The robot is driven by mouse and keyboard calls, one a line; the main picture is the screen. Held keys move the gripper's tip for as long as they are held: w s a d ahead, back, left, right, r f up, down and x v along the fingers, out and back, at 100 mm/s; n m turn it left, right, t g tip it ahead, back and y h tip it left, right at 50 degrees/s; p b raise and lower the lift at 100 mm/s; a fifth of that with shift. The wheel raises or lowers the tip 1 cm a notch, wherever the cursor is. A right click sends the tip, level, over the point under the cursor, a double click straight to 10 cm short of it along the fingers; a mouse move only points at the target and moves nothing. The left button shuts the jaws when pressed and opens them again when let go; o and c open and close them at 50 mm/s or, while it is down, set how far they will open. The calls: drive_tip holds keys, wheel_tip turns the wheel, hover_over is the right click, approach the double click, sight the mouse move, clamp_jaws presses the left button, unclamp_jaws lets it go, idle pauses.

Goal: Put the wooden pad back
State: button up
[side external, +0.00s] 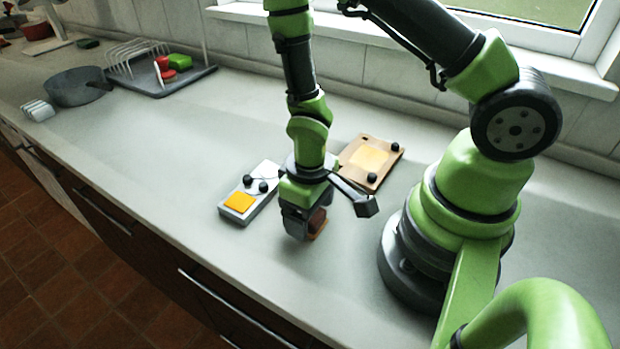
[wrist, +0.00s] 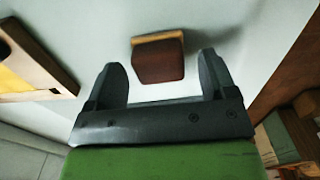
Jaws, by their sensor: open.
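A small brown block with a lighter wooden edge, which looks like the wooden pad (wrist: 158,62), lies on the counter in the wrist view. It shows just beyond and between the fingertips of my gripper (wrist: 165,80). The jaws are open and nothing is held. In the side view my gripper (side external: 304,222) points down low over the counter, and the pad (side external: 319,222) is partly hidden behind it. A wooden board (side external: 388,168) with a pale yellow square lies behind my gripper; its corner also shows at the left of the wrist view (wrist: 62,78).
A grey board (side external: 229,215) with an orange square and black knobs lies left of my gripper. A dish rack tray (side external: 190,82), a grey pan (side external: 75,88) and a white ribbed item (side external: 38,110) stand far left. The counter's front edge is near. The counter between is clear.

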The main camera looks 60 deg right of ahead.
wheel_tip(320, 180, up, 21)
drive_tip(key=m+t, duration=0.2)
drive_tip(key=t, duration=0.1)
drive_tip(key=s+r+m+t+y, duration=0.2)
drive_tip(key=s+r+t, duration=0.2)
drive_tip(key=s+r, duration=0.2)
wheel_tip(320, 180, up, 3)
drive_tip(key=shift+s+d+f, duration=0.2)
drive_tip(key=shift+s+d, duration=0.05)
drive_tip(key=shift+d, duration=0.05)
